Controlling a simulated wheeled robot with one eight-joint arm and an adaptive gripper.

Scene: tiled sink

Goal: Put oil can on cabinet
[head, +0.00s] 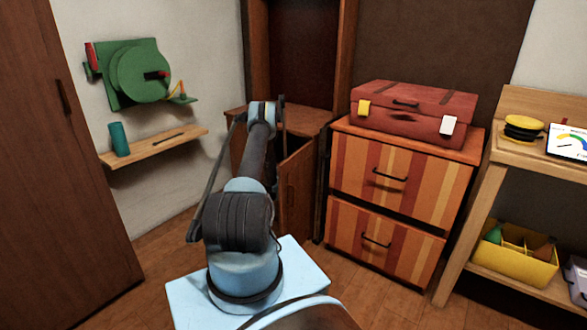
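I cannot pick out an oil can for certain in the head view. A teal cylinder (119,139) stands upright on the small wooden wall shelf at the left. A low brown cabinet (312,121) stands in the corner behind my arm, and its door (296,190) appears to be open. To its right is an orange striped drawer cabinet (400,185) with two closed drawers. My arm rises in front of the brown cabinet and hides part of it. My gripper is not visible, so I cannot see whether it holds anything.
A red suitcase (413,110) lies on the drawer cabinet. A wooden rack at the right holds a yellow spool (523,128), a gauge screen (569,142) and a yellow bin (513,264). A tall wardrobe (62,180) stands at the left. A green wall-mounted device (140,73) hangs above the wall shelf (155,147).

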